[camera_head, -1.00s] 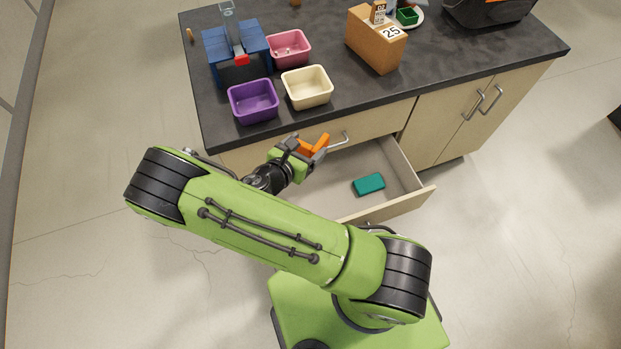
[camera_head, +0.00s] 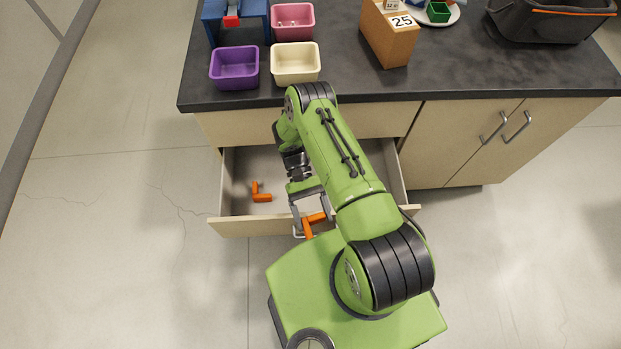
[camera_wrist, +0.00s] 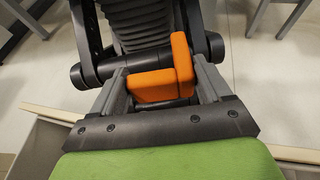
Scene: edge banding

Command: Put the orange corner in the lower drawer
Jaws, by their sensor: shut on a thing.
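An orange corner (camera_head: 315,222) is held in my gripper (camera_head: 308,212). In the wrist view the orange corner (camera_wrist: 170,75) sits between the two grey fingers, one on each side. The open lower drawer (camera_head: 225,226) is pulled out below the counter. In the head view my gripper overlaps the drawer's front panel near its handle; its height above the panel is hard to tell. A second orange corner (camera_head: 261,193) lies on the drawer floor at the left. My arm hides the middle and much of the right of the drawer.
The dark counter (camera_head: 345,72) carries a purple bin (camera_head: 234,68), a cream bin (camera_head: 296,64), a pink bin (camera_head: 293,22) and a brown box marked 25 (camera_head: 390,35). The drawer's left part has bare floor around the second corner. A closed upper drawer front (camera_head: 222,128) is above it.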

